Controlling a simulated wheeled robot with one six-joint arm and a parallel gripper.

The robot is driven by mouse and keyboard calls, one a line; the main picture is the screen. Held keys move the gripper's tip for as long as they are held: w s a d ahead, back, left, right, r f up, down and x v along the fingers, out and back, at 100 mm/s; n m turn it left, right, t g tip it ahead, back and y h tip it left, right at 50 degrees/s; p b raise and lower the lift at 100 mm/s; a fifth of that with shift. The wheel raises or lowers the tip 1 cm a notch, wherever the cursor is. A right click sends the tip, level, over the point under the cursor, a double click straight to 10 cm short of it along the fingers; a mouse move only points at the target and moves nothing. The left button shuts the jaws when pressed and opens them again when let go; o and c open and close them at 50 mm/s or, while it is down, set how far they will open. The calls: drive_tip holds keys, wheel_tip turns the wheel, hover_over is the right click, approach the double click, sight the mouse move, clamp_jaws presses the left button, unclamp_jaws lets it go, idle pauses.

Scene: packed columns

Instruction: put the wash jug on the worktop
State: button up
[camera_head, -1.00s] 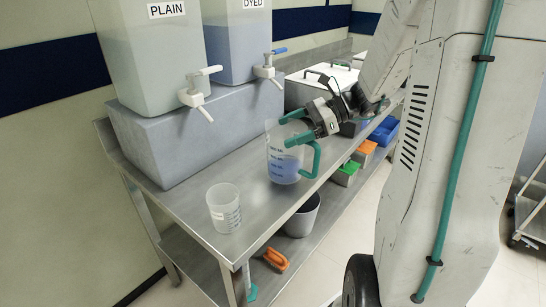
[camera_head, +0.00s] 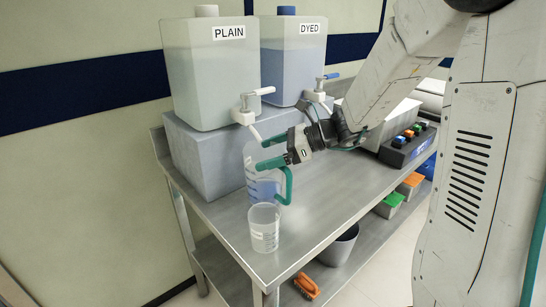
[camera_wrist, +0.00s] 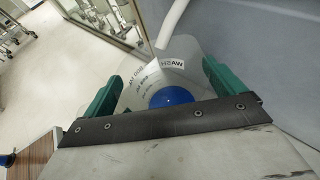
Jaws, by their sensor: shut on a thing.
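The wash jug (camera_head: 263,187) is a clear jug with blue liquid in its lower part, a printed scale and a teal handle. My gripper (camera_head: 268,152) is shut on its upper body, with a teal finger on each side. The jug looks upright, just behind the clear beaker and in front of the grey block, near the PLAIN tap. The beaker hides part of its base, so I cannot tell whether it touches the worktop (camera_head: 325,210). In the wrist view the jug (camera_wrist: 160,72) shows its WASH label and blue liquid between the fingers.
The clear beaker (camera_head: 264,228) stands on the worktop's near end. The PLAIN tank (camera_head: 210,80) and DYED tank (camera_head: 290,65) stand on the grey block (camera_head: 203,160), their taps overhanging the worktop. The worktop right of the jug is clear up to a dark button box (camera_head: 407,146).

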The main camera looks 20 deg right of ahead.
drive_tip(key=shift+w+f, duration=0.1)
drive_tip(key=shift+f, duration=0.7)
drive_tip(key=shift+a, duration=0.1)
drive_tip(key=o, duration=1.3)
drive_tip(key=shift+f, duration=0.1)
drive_tip(key=shift+o, duration=0.2)
